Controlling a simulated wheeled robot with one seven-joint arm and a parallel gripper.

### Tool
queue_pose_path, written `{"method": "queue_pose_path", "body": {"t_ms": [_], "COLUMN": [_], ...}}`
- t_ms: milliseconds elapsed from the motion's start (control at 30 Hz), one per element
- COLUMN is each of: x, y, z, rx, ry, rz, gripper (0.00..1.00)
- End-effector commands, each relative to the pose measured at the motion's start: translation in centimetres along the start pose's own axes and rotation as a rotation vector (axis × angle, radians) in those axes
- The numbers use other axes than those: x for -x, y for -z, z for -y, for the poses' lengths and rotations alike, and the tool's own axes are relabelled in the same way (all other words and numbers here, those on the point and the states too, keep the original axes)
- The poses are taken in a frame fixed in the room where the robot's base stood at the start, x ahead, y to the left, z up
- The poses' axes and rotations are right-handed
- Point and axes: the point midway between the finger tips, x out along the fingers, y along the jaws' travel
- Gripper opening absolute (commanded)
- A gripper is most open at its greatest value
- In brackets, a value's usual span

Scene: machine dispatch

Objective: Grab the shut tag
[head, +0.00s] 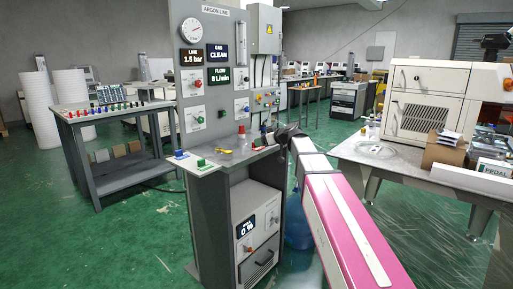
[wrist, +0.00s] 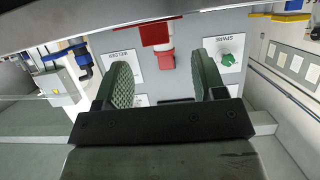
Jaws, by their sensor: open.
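No tag with readable "shut" lettering shows, so I cannot tell which piece is the shut tag. On the grey shelf of the argon panel (head: 215,170) lie a small blue piece (head: 180,154), a green piece (head: 201,163) and a yellow piece (head: 225,151). A small red piece (head: 241,130) stands behind them. My gripper (head: 286,131) is at the right end of this shelf. In the wrist view my gripper (wrist: 165,88) is open, with nothing between its pads. A red block (wrist: 155,33) and a red fitting (wrist: 168,60) show beyond the fingertips.
The panel face has several knobs, including a green one (wrist: 225,60), and a round gauge (head: 191,29). A side table (head: 110,113) with small coloured pieces stands left. A workbench (head: 400,160) with a cream machine (head: 426,98) stands right. Green floor is open at front left.

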Motion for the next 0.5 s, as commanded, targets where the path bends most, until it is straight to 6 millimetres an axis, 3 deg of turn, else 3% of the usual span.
{"method": "queue_pose_path", "body": {"t_ms": [300,500], "x": [-4.1,-4.9], "y": [0.0,0.0], "z": [-0.7,-0.5], "rx": [-0.001,0.000], "ry": [0.000,-0.001], "rz": [0.001,0.000], "gripper": [0.64,0.64]}}
